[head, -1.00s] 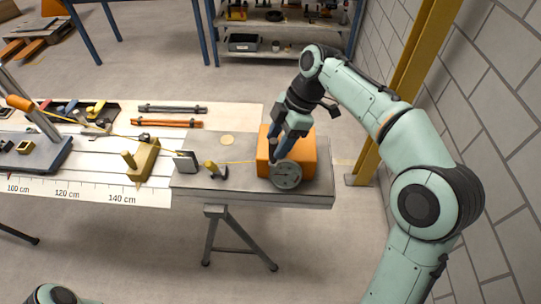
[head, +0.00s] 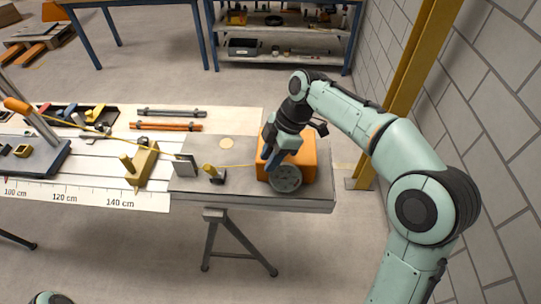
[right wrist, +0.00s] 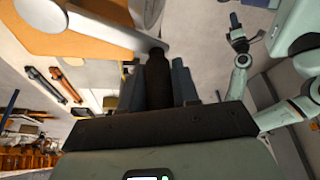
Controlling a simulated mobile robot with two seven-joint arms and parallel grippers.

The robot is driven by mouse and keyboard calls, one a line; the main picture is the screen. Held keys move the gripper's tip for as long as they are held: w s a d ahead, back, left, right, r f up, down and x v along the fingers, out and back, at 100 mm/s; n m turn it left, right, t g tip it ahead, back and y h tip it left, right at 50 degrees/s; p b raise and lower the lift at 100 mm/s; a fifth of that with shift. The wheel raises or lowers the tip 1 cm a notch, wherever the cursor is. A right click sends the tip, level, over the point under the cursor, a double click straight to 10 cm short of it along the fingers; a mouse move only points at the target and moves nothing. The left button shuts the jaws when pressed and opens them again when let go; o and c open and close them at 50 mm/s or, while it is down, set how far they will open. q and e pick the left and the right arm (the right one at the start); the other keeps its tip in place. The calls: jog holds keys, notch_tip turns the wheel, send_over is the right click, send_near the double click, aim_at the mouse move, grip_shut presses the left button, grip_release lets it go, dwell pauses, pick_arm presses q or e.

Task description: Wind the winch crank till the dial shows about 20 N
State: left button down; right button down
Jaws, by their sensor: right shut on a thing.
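The orange winch (head: 302,158) sits at the right end of the grey bench plate. A round grey disc (head: 286,179) is on its front; I can make out no reading on it. My right gripper (head: 272,162) is at the winch's front left, just above the disc. In the right wrist view, it (right wrist: 160,82) is shut on the dark crank handle (right wrist: 157,75), at the end of the grey crank arm (right wrist: 110,35).
A small grey upright box (head: 186,165) and a yellow-topped post (head: 211,171) stand left of the winch. A yellow block (head: 142,166) stands on the scaled board. A yellow column (head: 408,75) and a block wall are on the right.

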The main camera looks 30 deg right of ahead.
aim_at(257, 162)
jog(key=w+m, duration=0.1)
jog(key=w+a+m+t+p, duration=0.1)
jog(key=w, duration=0.1)
jog(key=w+m, duration=0.1)
jog(key=m, duration=0.1)
jog(key=shift+w+a+r+t+h, duration=0.1)
jog(key=shift+w+a+t+h, duration=0.1)
jog(key=shift+a+t+h, duration=0.15)
jog(key=c, duration=0.9)
grip_release()
pick_arm(q)
jog(key=shift+w+r, duration=0.45)
jog(key=shift+r, duration=0.3)
jog(key=r+p, duration=0.1)
jog(key=w+r+p, duration=0.1)
jog(key=shift+w+r, duration=0.3)
jog(key=shift+r, duration=0.05)
pick_arm(e)
jog(key=v, duration=1.3)
jog(key=shift+r, duration=0.15)
jog(key=shift+w, duration=0.15)
